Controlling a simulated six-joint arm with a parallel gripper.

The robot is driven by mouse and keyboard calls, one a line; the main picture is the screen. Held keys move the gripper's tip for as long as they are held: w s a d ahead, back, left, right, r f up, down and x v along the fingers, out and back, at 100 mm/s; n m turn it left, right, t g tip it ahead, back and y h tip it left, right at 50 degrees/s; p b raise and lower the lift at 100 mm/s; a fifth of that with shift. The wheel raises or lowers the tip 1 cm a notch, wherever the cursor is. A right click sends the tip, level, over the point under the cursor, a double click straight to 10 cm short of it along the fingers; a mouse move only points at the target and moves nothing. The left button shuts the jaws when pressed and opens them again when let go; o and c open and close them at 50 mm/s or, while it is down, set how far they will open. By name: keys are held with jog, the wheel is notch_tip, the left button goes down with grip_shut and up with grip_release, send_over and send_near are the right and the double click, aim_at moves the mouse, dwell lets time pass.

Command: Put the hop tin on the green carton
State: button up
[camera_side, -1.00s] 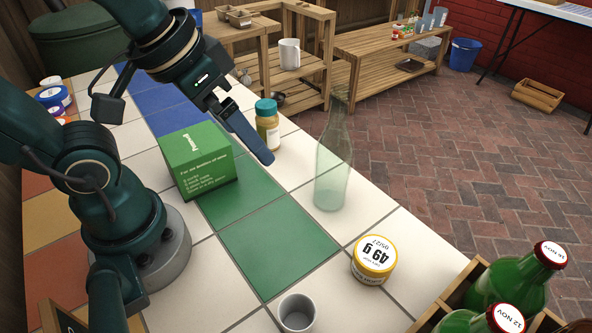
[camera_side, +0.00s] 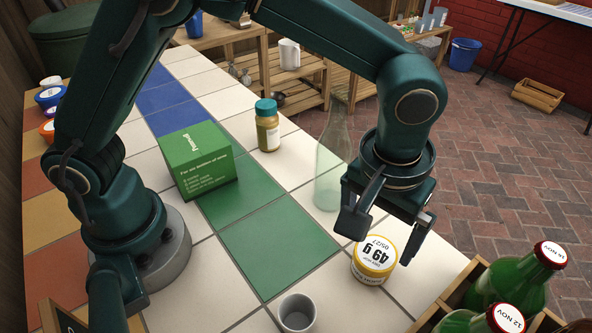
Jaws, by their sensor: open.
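The hop tin (camera_side: 372,262) is a short round tin with a yellow side and a white lid reading "49 g" and "05/27". It stands upright on the white tiles at the front right. The green carton (camera_side: 198,161) stands on the tiles at the left of centre, its flat top bare. My gripper (camera_side: 378,246) is open, pointing down, with one finger to the left of the tin and one to the right. It looks to be over or around the tin's upper part; I cannot tell whether the fingers touch it.
A clear glass bottle (camera_side: 329,170) stands close behind my gripper. A teal-lidded jar (camera_side: 267,126) is beyond the carton. A grey cup (camera_side: 296,313) is at the front. A wooden crate (camera_side: 462,291) of green bottles is at right. Green tiles (camera_side: 275,250) between carton and tin are clear.

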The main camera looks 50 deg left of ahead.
aim_at(376, 253)
jog(key=shift+d+f, duration=0.35)
jog(key=shift+f, duration=0.35)
jog(key=shift+w+f, duration=0.15)
jog(key=shift+f, duration=1)
jog(key=shift+w+f, duration=0.1)
jog(key=shift+f, duration=1.05)
jog(key=shift+r, duration=0.1)
jog(key=c, duration=1.4)
